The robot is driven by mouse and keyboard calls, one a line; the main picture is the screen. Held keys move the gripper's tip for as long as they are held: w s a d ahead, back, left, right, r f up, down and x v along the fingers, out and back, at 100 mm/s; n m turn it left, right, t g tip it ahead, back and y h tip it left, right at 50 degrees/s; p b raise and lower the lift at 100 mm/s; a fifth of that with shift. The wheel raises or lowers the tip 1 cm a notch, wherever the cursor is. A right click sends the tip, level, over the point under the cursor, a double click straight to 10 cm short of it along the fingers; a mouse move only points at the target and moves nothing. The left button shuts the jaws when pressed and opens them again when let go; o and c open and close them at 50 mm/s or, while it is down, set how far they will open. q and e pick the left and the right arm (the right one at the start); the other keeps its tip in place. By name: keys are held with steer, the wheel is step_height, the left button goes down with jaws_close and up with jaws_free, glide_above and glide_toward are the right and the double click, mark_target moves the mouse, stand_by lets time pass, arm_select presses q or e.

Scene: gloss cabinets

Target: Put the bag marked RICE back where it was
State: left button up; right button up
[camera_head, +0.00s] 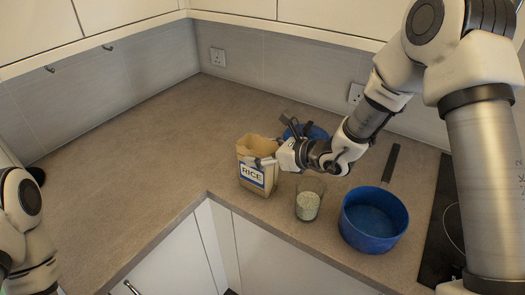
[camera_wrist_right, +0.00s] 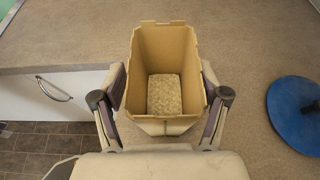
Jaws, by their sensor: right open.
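The tan paper bag marked RICE (camera_head: 257,177) stands upright and open-topped on the counter near its inner corner. In the right wrist view, the bag (camera_wrist_right: 143,52) shows a pale, grainy fill low inside. My right gripper (camera_head: 268,160) is at the bag. Its two fingers (camera_wrist_right: 165,100) are spread, one on each side of the bag; I cannot tell whether they touch it. My left arm shows at the left edge of the head view, with its gripper out of sight.
A clear glass (camera_head: 307,206) with pale grains stands right of the bag. A blue pan (camera_head: 374,221) with a dark handle is farther right, beside a black hob (camera_head: 440,240). A blue round item (camera_head: 317,132) is partly hidden behind my right gripper. The left counter (camera_head: 130,150) is clear.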

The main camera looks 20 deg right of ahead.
steer(key=shift+a+r, duration=0.1)
steer(key=shift+a, duration=0.2)
steer(key=shift+w+d, duration=0.15)
steer(key=shift+d, duration=0.4)
steer(key=b+v, duration=0.2)
steer(key=v, duration=0.9)
steer(key=shift+s, duration=0.45)
steer(key=shift+r, duration=0.1)
